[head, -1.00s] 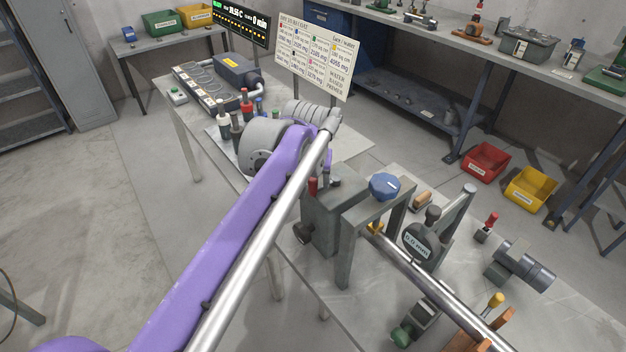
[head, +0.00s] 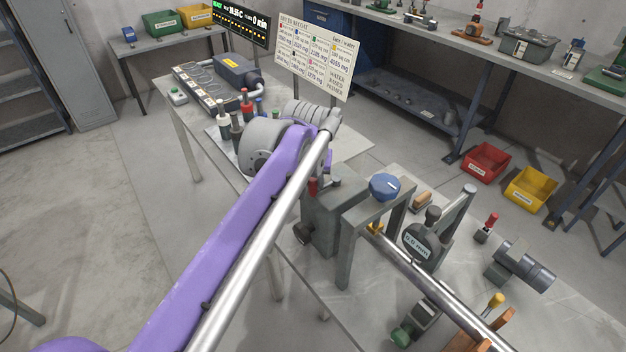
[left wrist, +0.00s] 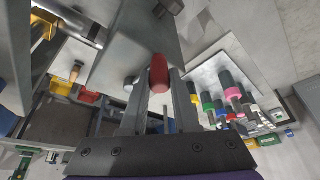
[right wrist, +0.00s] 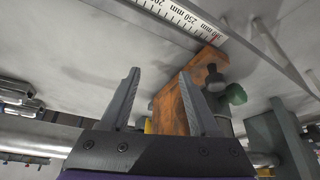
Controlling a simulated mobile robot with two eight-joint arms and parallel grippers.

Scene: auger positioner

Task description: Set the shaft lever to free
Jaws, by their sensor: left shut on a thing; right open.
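The red-handled lever (head: 312,187) stands on the grey bearing block (head: 322,222) in the head view, partly behind my left arm. In the left wrist view its red grip (left wrist: 158,74) sits between the fingers of my left gripper (left wrist: 160,84), which is shut on it. In the head view that gripper is mostly hidden by my arm. A steel shaft (head: 432,284) runs from the block toward the lower right. My right gripper (right wrist: 161,75) is open and empty in the right wrist view, by an orange block (right wrist: 176,108). It is outside the head view.
A blue knob (head: 384,186) tops the grey frame beside the block. A dial gauge (head: 421,243) stands by the shaft. A sign board (head: 312,57) and several coloured-top bottles stand behind. A millimetre scale (right wrist: 190,20) lies near my right gripper. Red and yellow bins sit on the floor.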

